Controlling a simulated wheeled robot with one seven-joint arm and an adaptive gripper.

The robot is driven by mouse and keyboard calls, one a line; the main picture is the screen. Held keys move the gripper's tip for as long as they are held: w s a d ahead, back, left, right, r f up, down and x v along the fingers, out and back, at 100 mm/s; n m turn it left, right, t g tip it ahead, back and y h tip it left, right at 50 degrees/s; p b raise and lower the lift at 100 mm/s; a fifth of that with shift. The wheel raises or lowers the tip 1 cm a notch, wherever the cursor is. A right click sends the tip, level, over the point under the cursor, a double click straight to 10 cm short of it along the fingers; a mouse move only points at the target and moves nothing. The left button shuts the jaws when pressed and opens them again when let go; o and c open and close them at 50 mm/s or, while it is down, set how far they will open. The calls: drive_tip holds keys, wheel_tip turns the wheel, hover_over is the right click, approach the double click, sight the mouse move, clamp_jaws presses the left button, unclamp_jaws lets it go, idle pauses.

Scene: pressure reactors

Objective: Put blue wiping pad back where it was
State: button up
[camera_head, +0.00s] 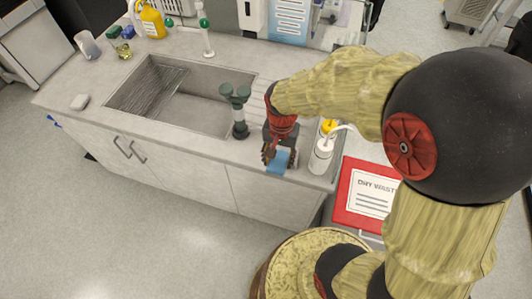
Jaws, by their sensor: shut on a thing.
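The blue wiping pad (279,162) is in my gripper (272,155), near the front edge of the counter, to the right of the sink. My gripper points down and is shut on the pad, which shows light blue below the fingers. I cannot tell whether the pad touches the counter or hangs just above it. Part of the pad is hidden by the gripper.
The sink (215,115) lies left of my gripper, with a dark green fixture (238,112) close by. A white squeeze bottle (321,155) stands close on the right. A red dry waste bin (351,209) stands at the counter's right end. Several items stand at the back left.

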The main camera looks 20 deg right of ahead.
drive_tip(key=w+f, duration=0.2)
drive_tip(key=w, duration=0.1)
drive_tip(key=w+f+b, duration=0.1)
drive_tip(key=w+f, duration=0.2)
drive_tip(key=w, duration=0.1)
drive_tip(key=w+f+b, duration=0.1)
drive_tip(key=w+f, duration=0.2)
drive_tip(key=w, duration=0.1)
drive_tip(key=shift+w+d+f, duration=0.15)
drive_tip(key=shift+d+f, duration=0.1)
drive_tip(key=shift+w+f+b, duration=0.15)
drive_tip(key=shift+f+b, duration=0.1)
drive_tip(key=shift+b, duration=0.05)
drive_tip(key=shift+f+b, duration=0.3)
drive_tip(key=shift+f, duration=1.2)
drive_tip(key=shift+f, duration=0.1)
drive_tip(key=o, duration=0.7)
drive_tip(key=shift+c, duration=0.2)
drive_tip(key=shift+o, duration=0.8)
